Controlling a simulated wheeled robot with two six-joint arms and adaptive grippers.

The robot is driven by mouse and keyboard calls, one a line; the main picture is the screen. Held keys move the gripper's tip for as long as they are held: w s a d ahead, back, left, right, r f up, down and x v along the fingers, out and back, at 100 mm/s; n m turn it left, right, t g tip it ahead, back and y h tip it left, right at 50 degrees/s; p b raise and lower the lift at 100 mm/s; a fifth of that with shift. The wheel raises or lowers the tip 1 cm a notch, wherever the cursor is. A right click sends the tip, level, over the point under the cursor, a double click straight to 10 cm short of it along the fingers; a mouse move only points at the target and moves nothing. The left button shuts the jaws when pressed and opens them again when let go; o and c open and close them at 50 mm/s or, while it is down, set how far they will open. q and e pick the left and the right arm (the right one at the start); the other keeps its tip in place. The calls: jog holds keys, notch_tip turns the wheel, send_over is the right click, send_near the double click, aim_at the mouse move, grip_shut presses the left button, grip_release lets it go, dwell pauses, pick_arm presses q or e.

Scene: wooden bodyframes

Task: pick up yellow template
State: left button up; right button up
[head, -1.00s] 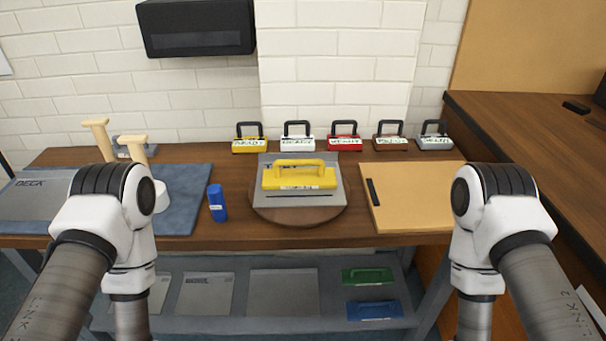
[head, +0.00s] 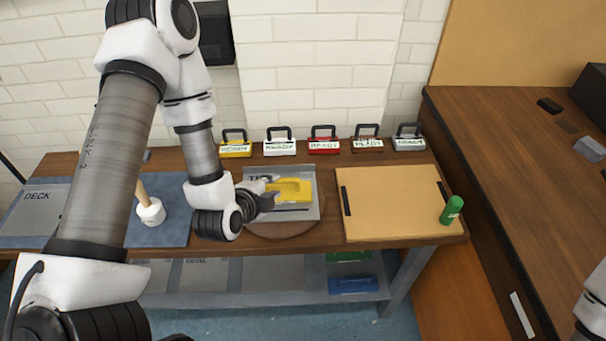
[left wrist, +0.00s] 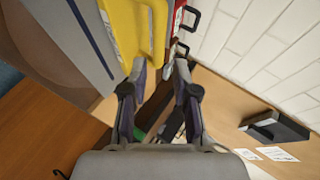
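The yellow template (head: 293,190), a block with a raised handle, lies on a grey plate (head: 305,213) on a round wooden board (head: 285,230). My left gripper (head: 268,192) is at the template's left end in the head view. In the left wrist view, the yellow template (left wrist: 122,30) fills the upper middle, beyond the fingertips. My left gripper (left wrist: 160,66) has its fingers apart with a gap between them. The yellow edge reaches close to the gap; I cannot tell whether it touches. My arm hides part of the board. My right gripper is out of view.
Several handled blocks stand behind: yellow (head: 235,149), white (head: 279,146), red (head: 323,144), brown and grey. A tan board (head: 390,205) and a green cylinder (head: 451,210) are to the right. A white mallet (head: 151,212) stands on the blue mat (head: 172,225).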

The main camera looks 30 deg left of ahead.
aim_at(279, 181)
pick_arm(q)
jog(key=shift+w+f+b, duration=0.4)
jog(key=shift+f+b, duration=0.4)
jog(key=shift+b, duration=2.1)
jog(key=shift+w+a, duration=0.1)
jog(key=shift+w, duration=0.2)
jog(key=x, duration=0.2)
jog(key=p+x, duration=0.1)
jog(key=x, duration=0.1)
jog(key=shift+w+a, duration=0.2)
jog(key=shift+a, duration=0.05)
jog(key=shift+w+f, duration=0.1)
jog(key=shift+w, duration=0.1)
jog(key=shift+s, duration=0.1)
grip_shut()
